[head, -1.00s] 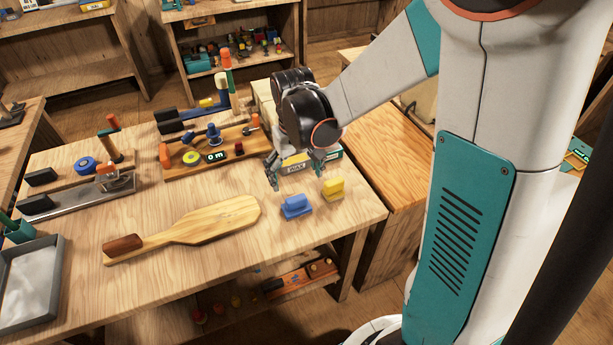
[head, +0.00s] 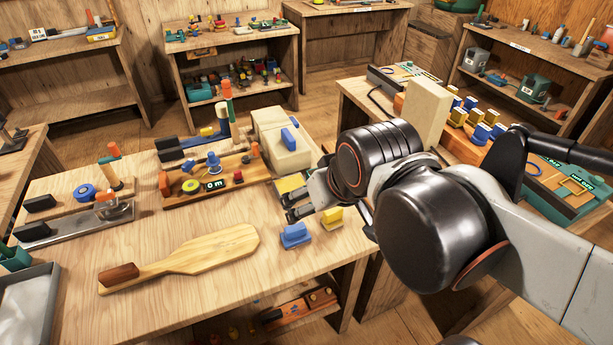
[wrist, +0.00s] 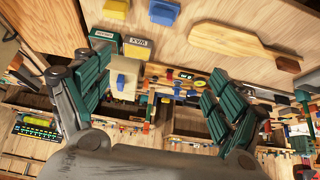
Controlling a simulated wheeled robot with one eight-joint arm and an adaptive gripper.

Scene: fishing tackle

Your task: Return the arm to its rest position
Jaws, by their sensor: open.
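My gripper (head: 292,205) is open in the head view, above the right end of the workbench (head: 215,290). It appears just behind the yellow block (head: 332,219) and the blue block (head: 294,236), with nothing between its fingers. In the wrist view the two green-padded fingers (wrist: 150,85) are spread wide apart and empty. That view looks down on the bench from above, with the yellow block (wrist: 117,8) and blue block (wrist: 163,12) at the top. My dark wrist joints and grey arm fill the right of the head view.
A wooden paddle (head: 205,250) lies at the front of the bench. A cream box with a blue handle (head: 283,150) and a tool rack (head: 205,180) stand behind. A second bench with several blue-and-yellow pieces (head: 470,115) lies behind my arm. Open floor lies beyond.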

